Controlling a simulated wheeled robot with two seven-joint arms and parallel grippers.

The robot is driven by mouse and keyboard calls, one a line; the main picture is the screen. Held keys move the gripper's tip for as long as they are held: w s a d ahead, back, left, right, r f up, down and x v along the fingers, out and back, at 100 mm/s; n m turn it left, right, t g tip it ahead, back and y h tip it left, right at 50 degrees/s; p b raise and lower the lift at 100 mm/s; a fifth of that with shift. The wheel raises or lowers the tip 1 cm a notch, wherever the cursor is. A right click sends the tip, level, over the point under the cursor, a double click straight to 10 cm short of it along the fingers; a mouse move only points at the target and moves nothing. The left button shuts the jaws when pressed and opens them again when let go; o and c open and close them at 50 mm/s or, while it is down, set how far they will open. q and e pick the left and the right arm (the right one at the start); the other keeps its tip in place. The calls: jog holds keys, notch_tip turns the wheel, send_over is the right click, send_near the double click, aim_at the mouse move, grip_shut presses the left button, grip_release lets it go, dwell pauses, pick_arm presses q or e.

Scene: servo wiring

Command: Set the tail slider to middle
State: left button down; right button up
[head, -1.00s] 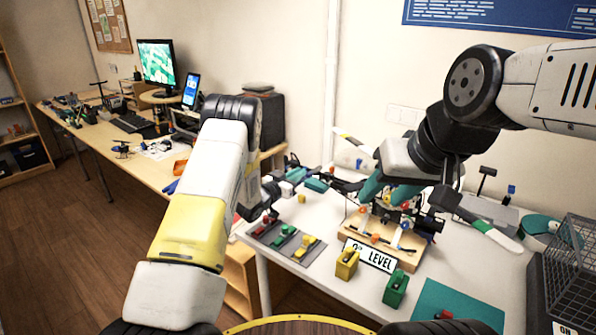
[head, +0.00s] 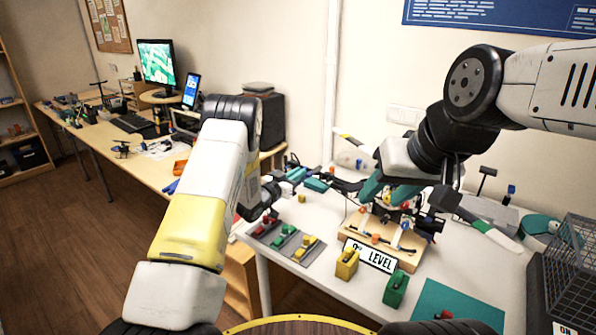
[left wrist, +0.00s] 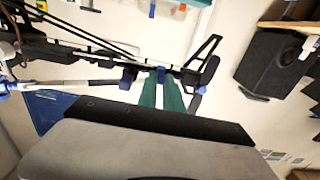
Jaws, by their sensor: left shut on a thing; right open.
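The model helicopter stands on a wooden base (head: 408,246), and its dark tail boom (head: 344,184) points left. In the left wrist view the boom crosses above my fingers, with a black tail fin (left wrist: 207,60) to the right. My left gripper (head: 312,181) is at the tail; its teal fingers (left wrist: 160,84) are shut on a small blue and dark part of the boom, which looks like the tail slider. The fingertips hide much of it, so its exact position cannot be told. My right gripper (head: 385,198) is open around the helicopter's middle; the contact is hidden.
A grey tray (head: 313,262) with red, green and yellow pieces lies front left. Yellow (head: 346,264) and green (head: 395,288) blocks stand by the "LEVEL" sign (head: 371,255). A teal mat (head: 460,305) lies front right, beside a wire basket (head: 570,262).

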pick_arm(q)
jog(key=shift+s+d+r, duration=0.1)
jog(key=shift+s+d, duration=0.05)
jog(key=shift+d, duration=0.1)
jog(key=c, duration=1.5)
grip_release()
